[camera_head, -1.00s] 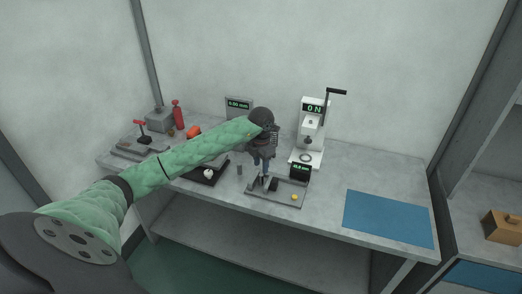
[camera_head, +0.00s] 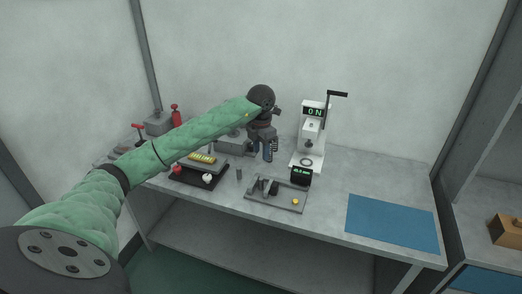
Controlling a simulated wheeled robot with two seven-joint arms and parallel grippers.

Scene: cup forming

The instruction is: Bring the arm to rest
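My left arm, in a green sleeve, reaches in from the left over the grey workbench (camera_head: 335,170). Its dark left gripper (camera_head: 269,156) points down above the bench, behind the grey fixture plate (camera_head: 290,203). Its fingers look apart, with nothing visible between them. It is clear of the plate and left of the white press (camera_head: 311,140). My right gripper is not in view.
The press has a black lever and a display reading 0 N. A black tray (camera_head: 212,181) with a yellow display, a red knob and a white knob lies left. A red bottle (camera_head: 175,114) stands at back left. The blue mat (camera_head: 392,222) is bare.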

